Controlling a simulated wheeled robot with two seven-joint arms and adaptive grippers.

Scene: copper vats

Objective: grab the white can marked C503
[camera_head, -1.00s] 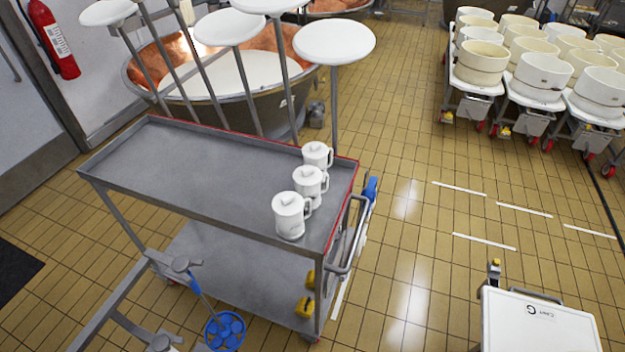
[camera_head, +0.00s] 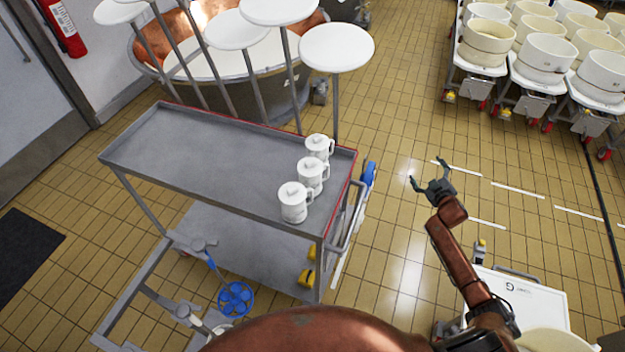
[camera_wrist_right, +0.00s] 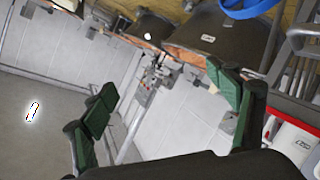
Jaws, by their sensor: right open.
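Three white lidded cans with side handles stand upright in a row at the right end of the grey cart's top tray (camera_head: 200,155): a near can (camera_head: 294,203), a middle can (camera_head: 312,174) and a far can (camera_head: 319,147). No marking is readable on them in the head view, so I cannot tell which is C503. My right gripper (camera_head: 428,173) is open and empty, apart from the cans and to their right, over the floor. Its green-padded fingers are spread in the right wrist view (camera_wrist_right: 160,80). My left gripper does not show.
Round white discs on poles (camera_head: 337,48) rise behind the cart, before a copper vat (camera_head: 165,55). The cart's push handle (camera_head: 350,225) stands out at its right end. White tubs on wheeled stands (camera_head: 541,57) fill the back right. Open tiled floor (camera_head: 400,120) lies between.

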